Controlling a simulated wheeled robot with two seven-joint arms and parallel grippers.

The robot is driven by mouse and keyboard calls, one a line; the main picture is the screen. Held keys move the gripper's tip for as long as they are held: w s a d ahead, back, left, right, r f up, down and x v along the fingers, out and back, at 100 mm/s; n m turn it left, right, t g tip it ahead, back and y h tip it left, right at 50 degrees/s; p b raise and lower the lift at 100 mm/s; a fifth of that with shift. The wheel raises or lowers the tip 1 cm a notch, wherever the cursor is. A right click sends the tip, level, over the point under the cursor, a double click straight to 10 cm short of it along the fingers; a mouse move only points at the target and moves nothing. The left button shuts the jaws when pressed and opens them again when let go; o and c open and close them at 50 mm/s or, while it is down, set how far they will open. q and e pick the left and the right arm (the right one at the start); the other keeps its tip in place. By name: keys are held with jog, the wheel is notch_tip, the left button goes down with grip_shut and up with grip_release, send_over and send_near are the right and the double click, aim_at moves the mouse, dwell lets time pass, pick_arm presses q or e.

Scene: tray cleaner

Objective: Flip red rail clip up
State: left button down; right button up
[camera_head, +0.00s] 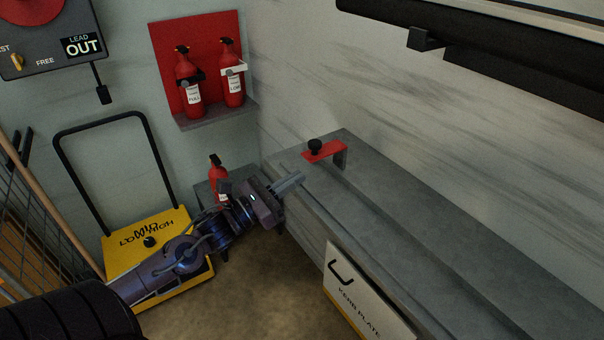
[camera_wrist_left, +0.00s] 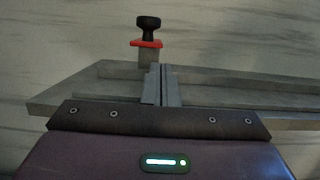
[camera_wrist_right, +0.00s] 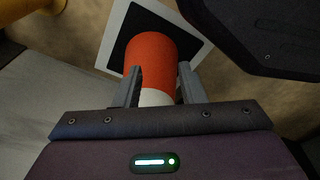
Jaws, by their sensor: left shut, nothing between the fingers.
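The red rail clip (camera_head: 325,151) is a flat red bar with a black knob (camera_head: 315,146), on the far end of the grey ledge along the wall. In the left wrist view, its red part (camera_wrist_left: 146,43) and upright black knob (camera_wrist_left: 149,25) show just beyond the fingers. My left gripper (camera_head: 302,176) is shut and empty, in front of and below the clip, apart from it. My right gripper (camera_wrist_right: 158,78) shows only in its wrist view, fingers spread either side of an orange cylinder (camera_wrist_right: 152,57) with a white band; I cannot tell whether they touch it.
Red extinguishers (camera_head: 189,92) stand on a wall shelf, and another (camera_head: 217,180) stands below. A yellow cart (camera_head: 185,226) with a black handle is at the left. A kerb plate box (camera_head: 362,296) is against the ledge's front. The ledge (camera_head: 420,225) right of the clip is clear.

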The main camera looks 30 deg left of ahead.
aim_at(324, 156)
pick_arm(q)
jog(key=shift+x, duration=1.35)
